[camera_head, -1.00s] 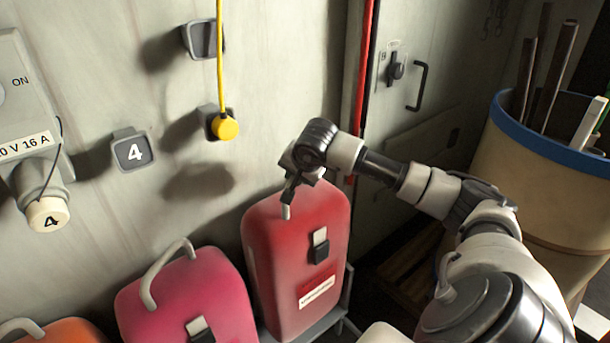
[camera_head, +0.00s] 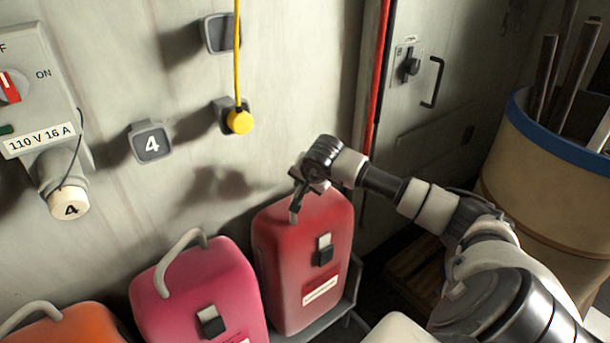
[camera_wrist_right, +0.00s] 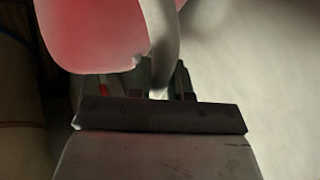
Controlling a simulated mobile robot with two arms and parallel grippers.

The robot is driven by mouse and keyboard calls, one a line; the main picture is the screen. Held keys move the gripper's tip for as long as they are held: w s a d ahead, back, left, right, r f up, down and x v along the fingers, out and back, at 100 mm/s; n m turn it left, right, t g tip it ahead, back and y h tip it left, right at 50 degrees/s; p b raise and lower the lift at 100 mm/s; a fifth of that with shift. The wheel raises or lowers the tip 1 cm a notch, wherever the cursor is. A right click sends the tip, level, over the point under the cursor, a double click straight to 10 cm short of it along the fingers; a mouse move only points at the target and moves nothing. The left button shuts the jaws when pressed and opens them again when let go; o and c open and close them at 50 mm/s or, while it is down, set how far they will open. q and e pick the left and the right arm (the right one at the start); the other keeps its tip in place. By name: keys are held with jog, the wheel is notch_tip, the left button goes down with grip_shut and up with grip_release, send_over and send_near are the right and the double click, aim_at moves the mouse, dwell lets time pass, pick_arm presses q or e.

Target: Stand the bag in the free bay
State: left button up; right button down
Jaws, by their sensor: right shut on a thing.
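The red bag (camera_head: 290,265) stands upright at the right end of a row of bags, on a dark rack by the wall. It has a dark buckle and a white label on its front. My right gripper (camera_head: 297,205) is at the top of the red bag, shut on its grey handle. In the right wrist view the pale handle (camera_wrist_right: 162,45) runs down between the fingers, with the red bag (camera_wrist_right: 90,30) beside it. The bag's base is close to the rack; I cannot tell whether it bears on it. My left gripper is not in view.
A pink bag (camera_head: 200,295) and an orange bag (camera_head: 65,325) stand to the left. The rack's edge (camera_head: 335,318) shows beside the red bag. A tan barrel (camera_head: 530,210) with a blue rim holds poles at the right. A yellow cord with a knob (camera_head: 239,121) hangs on the wall.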

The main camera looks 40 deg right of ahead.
jog(key=shift+w+d, duration=0.15)
jog(key=shift+w, duration=0.05)
jog(key=shift+w+f, duration=0.2)
jog(key=shift+f, duration=0.05)
jog(key=c, duration=1.5)
grip_release()
jog(key=shift+s+f, duration=0.25)
jog(key=shift+f, duration=0.45)
jog(key=o, duration=0.4)
jog(key=shift+s+a+r, duration=0.2)
jog(key=shift+o, duration=0.2)
jog(key=shift+w, duration=0.1)
jog(key=v, duration=1.2)
jog(key=shift+b, duration=0.35)
